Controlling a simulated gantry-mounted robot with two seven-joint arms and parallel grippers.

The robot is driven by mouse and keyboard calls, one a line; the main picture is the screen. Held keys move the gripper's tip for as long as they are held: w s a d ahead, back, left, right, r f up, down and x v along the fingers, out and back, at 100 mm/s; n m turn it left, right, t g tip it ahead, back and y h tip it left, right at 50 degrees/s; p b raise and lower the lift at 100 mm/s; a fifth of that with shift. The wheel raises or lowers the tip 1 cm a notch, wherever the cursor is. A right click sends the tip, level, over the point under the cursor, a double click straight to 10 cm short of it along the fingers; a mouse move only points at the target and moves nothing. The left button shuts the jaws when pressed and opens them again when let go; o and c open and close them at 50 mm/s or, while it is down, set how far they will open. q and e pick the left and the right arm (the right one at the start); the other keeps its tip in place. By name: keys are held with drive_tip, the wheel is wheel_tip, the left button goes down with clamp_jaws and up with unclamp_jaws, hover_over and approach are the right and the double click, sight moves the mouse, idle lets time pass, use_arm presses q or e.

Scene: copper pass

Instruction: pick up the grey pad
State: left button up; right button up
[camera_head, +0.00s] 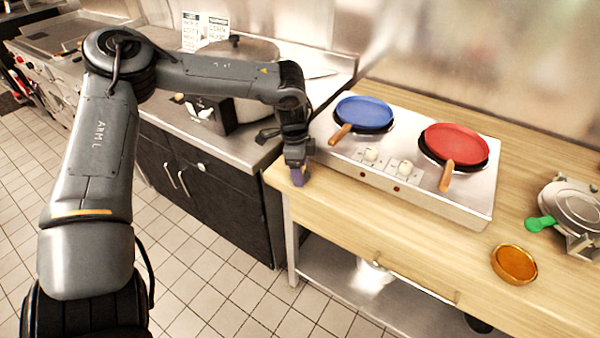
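My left gripper (298,163) points down at the left front corner of the wooden counter, beside the double hot plate. A small purple-grey block (299,177) shows right under its fingers, at the counter's edge. It may be the grey pad, but it is too small and too covered by the gripper to be sure. I cannot tell whether the fingers are closed on it. No other grey pad is clear in view. My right gripper is not in view.
The hot plate (375,180) holds a blue pan (363,113) and a red pan (453,143). An orange bowl (514,264) and a waffle iron (578,203) with a green handle stand at the right. A large pot (254,52) stands behind my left arm. The counter's front strip is mostly clear.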

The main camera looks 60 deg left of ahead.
use_arm(q)
drive_tip(key=c, duration=0.6)
drive_tip(key=shift+c, duration=0.2)
drive_tip(key=shift+r, duration=0.15)
wheel_tip(320, 180, up, 28)
drive_tip(key=p, duration=0.3)
drive_tip(key=o, duration=0.4)
drive_tip(key=shift+c, duration=1.4)
